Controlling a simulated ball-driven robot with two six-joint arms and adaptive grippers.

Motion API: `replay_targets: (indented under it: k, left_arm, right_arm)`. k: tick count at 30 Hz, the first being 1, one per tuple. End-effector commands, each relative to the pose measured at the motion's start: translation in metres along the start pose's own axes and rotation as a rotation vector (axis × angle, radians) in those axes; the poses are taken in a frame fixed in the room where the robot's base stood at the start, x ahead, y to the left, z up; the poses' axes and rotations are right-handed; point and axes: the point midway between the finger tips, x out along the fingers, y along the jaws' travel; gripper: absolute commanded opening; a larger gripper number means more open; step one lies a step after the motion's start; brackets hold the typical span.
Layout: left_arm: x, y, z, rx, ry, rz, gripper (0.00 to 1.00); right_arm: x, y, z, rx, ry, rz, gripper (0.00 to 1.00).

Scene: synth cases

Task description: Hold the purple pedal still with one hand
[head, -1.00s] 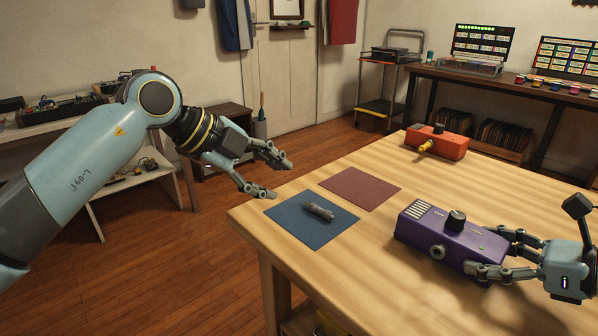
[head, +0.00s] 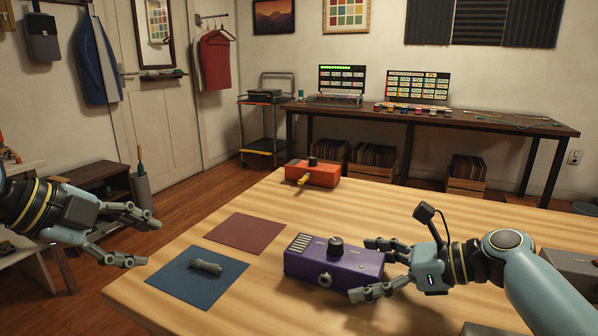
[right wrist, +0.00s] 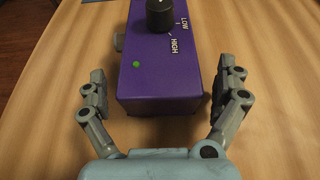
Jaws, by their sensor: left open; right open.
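The purple pedal (head: 330,264) lies on the wooden table, with a black knob on top and a round metal socket on its front side. In the right wrist view the purple pedal (right wrist: 165,75) fills the upper middle, with "LOW" and "HIGH" marks beside the knob. My right gripper (head: 366,270) is open at the pedal's right end. In the right wrist view its fingers (right wrist: 165,85) stand on either side of that end, with a visible gap on each side. My left gripper (head: 150,240) is open and empty, left of the table's left edge.
A grey cylindrical piece (head: 205,266) lies on a blue mat (head: 180,285). A maroon mat (head: 245,232) beside it is empty. An orange pedal (head: 318,174) with a yellow plug stands at the table's far edge. The wood between the orange and purple pedals is clear.

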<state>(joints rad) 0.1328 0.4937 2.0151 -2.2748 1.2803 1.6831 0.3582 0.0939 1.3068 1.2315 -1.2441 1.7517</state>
Motion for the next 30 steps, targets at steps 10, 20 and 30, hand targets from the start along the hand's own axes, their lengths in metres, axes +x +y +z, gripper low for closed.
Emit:
replay_targets:
  k: [10,20,30]
  left_arm:
    - [0.000,0.000,0.000,0.000,0.000,0.000,0.40]
    - [0.000,0.000,0.000,0.000,0.000,0.000,0.40]
    - [0.000,0.000,0.000,0.000,0.000,0.000,0.40]
  right_arm:
    - [-0.054,-0.001,-0.002,-0.002,0.006,-0.002,1.00]
    - [-0.112,0.000,-0.001,0.000,0.003,0.000,1.00]
    - [-0.120,0.000,0.000,0.001,0.000,0.001,1.00]
